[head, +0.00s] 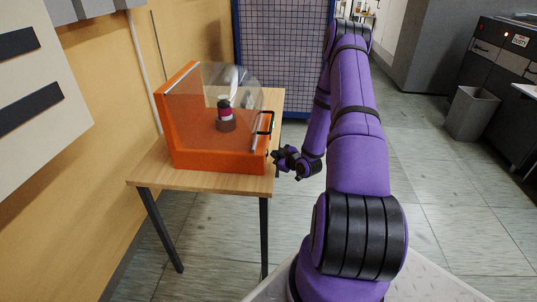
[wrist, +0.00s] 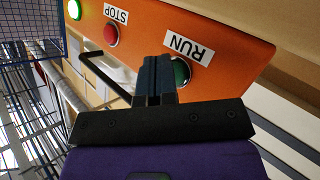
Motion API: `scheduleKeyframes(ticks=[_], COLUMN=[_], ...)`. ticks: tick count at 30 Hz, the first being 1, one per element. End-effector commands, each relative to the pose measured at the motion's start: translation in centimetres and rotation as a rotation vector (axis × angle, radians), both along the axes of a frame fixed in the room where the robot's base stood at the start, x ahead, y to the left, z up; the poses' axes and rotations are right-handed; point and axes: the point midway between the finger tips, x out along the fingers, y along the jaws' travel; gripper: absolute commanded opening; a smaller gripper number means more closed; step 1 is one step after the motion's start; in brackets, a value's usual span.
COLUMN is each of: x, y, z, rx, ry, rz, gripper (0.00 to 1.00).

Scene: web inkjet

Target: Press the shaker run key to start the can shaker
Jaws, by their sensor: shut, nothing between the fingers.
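The can shaker (head: 220,155) is an orange box with a clear hood on the wooden table in the head view. A can (head: 225,112) with a dark red band stands inside under the hood. In the wrist view its orange front panel (wrist: 225,40) shows the green run key (wrist: 181,72) beside a RUN label (wrist: 187,47). A red stop key (wrist: 111,35) sits beside a STOP label. My gripper (wrist: 156,62) is shut and empty, its fingertips in front of the panel next to the run key, partly covering it. I cannot tell whether they touch it.
The wooden table (head: 150,172) stands against the yellow wall. A black handle (head: 266,123) juts from the hood's front. A blue mesh panel (head: 282,55) stands behind. A green light (wrist: 74,9) glows on the panel. Open floor lies right of my arm, with a grey bin (head: 471,112) beyond.

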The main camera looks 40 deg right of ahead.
Motion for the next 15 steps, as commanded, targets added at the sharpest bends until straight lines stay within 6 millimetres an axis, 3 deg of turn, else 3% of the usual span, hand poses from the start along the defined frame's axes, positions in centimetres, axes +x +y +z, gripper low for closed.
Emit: scheduleKeyframes(ticks=[15], x=[-0.9], y=[-0.76], z=[-0.01], rx=[0.0], ry=[0.0], rz=[-0.001], gripper=[0.0])
